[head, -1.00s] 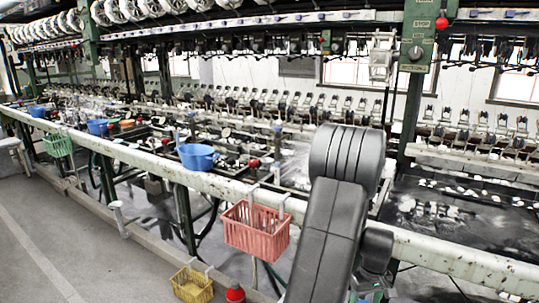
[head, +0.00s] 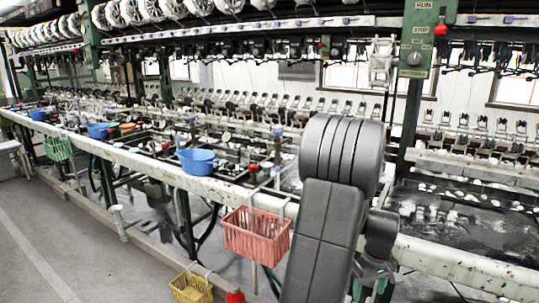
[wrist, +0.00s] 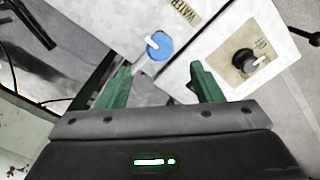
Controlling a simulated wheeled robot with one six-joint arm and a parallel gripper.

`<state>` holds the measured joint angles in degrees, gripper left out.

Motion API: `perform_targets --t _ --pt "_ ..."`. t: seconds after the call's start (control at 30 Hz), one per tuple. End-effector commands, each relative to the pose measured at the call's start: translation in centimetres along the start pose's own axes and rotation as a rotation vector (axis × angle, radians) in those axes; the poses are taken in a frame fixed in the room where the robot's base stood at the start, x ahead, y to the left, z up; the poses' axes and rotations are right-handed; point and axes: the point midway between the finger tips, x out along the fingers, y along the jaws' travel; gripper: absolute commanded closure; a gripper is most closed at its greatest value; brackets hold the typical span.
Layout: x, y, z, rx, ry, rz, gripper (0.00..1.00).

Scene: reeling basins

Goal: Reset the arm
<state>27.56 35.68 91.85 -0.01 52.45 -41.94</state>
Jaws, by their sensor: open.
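My gripper (wrist: 158,90) shows in the wrist view with its two green fingers apart and nothing between them. Beyond the fingertips is a pale panel with a blue round knob (wrist: 160,46) beside a label reading WATER. A black knob (wrist: 243,61) on a tan plate sits to its right. The fingers appear apart from both knobs. In the head view my arm is folded at the lower right in front of the machine, and the gripper is mostly hidden behind it.
The long white rail (head: 140,163) of the reeling machine crosses the head view. A red basket (head: 256,238) hangs on it left of my arm. A yellow basket (head: 191,288) is low down, and a blue bowl (head: 197,161) stands on the rail. The floor at left is clear.

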Motion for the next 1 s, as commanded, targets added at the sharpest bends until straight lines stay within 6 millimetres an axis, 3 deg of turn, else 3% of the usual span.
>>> perform_targets --t 0.37,1.0 --pt "7.9 -0.1 0.1 0.001 -0.003 -0.003 0.41" --pt "7.6 0.0 0.0 0.506 -0.001 0.000 0.41"
